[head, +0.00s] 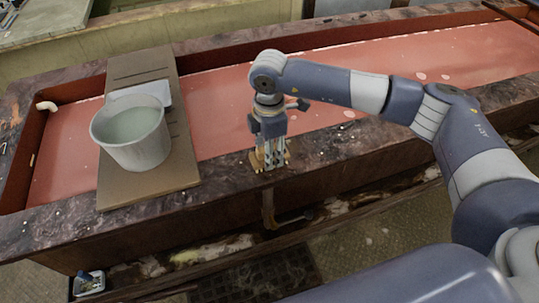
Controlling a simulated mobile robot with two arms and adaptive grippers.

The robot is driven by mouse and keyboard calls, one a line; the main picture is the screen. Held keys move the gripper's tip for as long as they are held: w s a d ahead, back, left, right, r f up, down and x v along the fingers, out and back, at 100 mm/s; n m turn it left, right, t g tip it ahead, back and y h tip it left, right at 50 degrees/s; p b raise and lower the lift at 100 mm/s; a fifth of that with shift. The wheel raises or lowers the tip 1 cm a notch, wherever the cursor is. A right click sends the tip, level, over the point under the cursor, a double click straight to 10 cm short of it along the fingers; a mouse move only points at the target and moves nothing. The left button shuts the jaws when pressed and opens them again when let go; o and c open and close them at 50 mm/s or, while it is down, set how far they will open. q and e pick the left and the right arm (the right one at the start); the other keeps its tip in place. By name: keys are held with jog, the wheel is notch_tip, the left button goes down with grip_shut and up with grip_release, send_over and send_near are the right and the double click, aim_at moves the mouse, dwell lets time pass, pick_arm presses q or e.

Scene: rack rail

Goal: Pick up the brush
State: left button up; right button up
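My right gripper (270,164) points down at the near rim of the long trough, with its fingers at the rim's edge. Its fingers are too small and overlapped to show whether they are open or closed on something. Just below it, a thin brownish upright piece (268,203) runs down the trough's front, with a dark curved piece (293,218) at its lower end. I cannot tell whether these are the brush or a fitting of the trough. No brush is clearly recognisable. My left gripper is not in view.
The trough (225,212) holds reddish liquid. A brown board (150,189) lies across it, carrying a pale bucket (131,146) and a whitish flat item (158,92). A small container (88,283) sits low at the left. The liquid surface right of the board is mostly clear.

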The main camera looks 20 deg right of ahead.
jog(key=shift+r, duration=0.15)
jog(key=shift+r, duration=0.25)
jog(key=r+b, duration=0.2)
jog(key=shift+s+a+r, duration=0.15)
jog(key=shift+s+r, duration=0.15)
jog(key=shift+s, duration=0.05)
jog(key=s+a+r, duration=0.1)
jog(key=s+a, duration=0.1)
jog(key=s, duration=0.5)
jog(key=s+a+p, duration=0.1)
jog(key=s+a, duration=0.2)
jog(key=s, duration=0.4)
jog(key=shift+s+r, duration=0.2)
jog(key=shift+r, duration=0.15)
